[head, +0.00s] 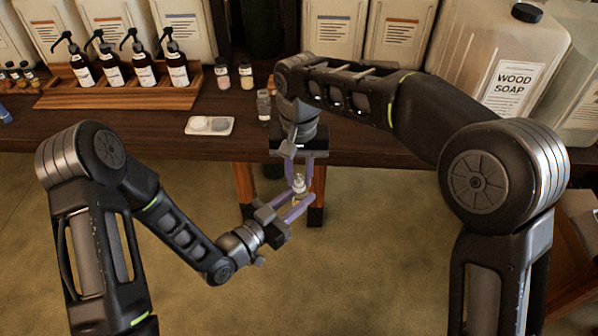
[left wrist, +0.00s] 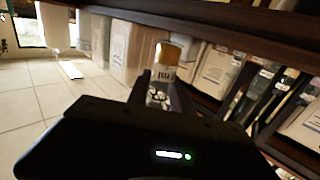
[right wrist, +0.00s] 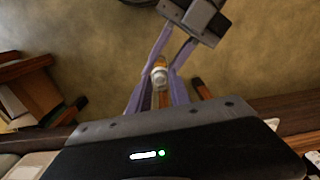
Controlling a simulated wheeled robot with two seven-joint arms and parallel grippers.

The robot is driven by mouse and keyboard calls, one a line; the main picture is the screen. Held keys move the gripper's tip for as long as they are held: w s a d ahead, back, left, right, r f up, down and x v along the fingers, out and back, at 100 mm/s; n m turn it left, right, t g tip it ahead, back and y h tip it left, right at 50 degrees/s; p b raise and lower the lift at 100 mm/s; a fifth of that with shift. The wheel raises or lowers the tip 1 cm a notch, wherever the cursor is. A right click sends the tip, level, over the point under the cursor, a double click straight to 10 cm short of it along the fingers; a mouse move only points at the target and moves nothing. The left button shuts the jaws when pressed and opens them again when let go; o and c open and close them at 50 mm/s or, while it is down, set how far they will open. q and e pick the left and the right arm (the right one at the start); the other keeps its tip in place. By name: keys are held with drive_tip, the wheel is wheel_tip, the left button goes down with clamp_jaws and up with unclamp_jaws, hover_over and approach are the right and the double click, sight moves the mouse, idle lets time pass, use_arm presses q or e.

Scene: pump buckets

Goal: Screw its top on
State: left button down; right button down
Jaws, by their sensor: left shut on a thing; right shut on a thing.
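A small clear bottle (head: 299,186) with a pale label is held in the air in front of the table, between my two grippers. In the left wrist view the bottle (left wrist: 160,92) carries a gold-brown top (left wrist: 168,54); whether it is seated straight or tight I cannot tell. My left gripper (head: 293,205) is shut on the bottle from the lower left. My right gripper (head: 299,174) reaches down from the table side and is shut at the top. The right wrist view shows the bottle and top (right wrist: 159,74) between both pairs of purple fingers; the exact contact is hidden.
The dark table (head: 110,146) holds a white dish (head: 209,126) with two small round pieces. Small bottles (head: 246,74) stand behind it, with a grey one (head: 263,105) near my right wrist. A wooden tray (head: 75,98) of pump bottles and a wood soap jug (head: 505,70) stand farther back.

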drive_tip(key=m, duration=1)
drive_tip(key=shift+a, duration=0.1)
drive_tip(key=m, duration=1.6)
drive_tip(key=shift+w+f+m, duration=0.1)
drive_tip(key=shift+m, duration=0.3)
drive_tip(key=m, duration=0.4)
drive_tip(key=shift+f+m, duration=0.3)
drive_tip(key=m, duration=0.2)
drive_tip(key=shift+s+d+f+m, duration=0.25)
drive_tip(key=shift+d+f+m, duration=0.05)
drive_tip(key=shift+d+f, duration=0.1)
drive_tip(key=shift+r+m, duration=0.1)
drive_tip(key=shift+m, duration=0.3)
drive_tip(key=shift+w+a+r+m, duration=0.25)
drive_tip(key=shift+r+m, duration=0.15)
drive_tip(key=shift+r, duration=0.1)
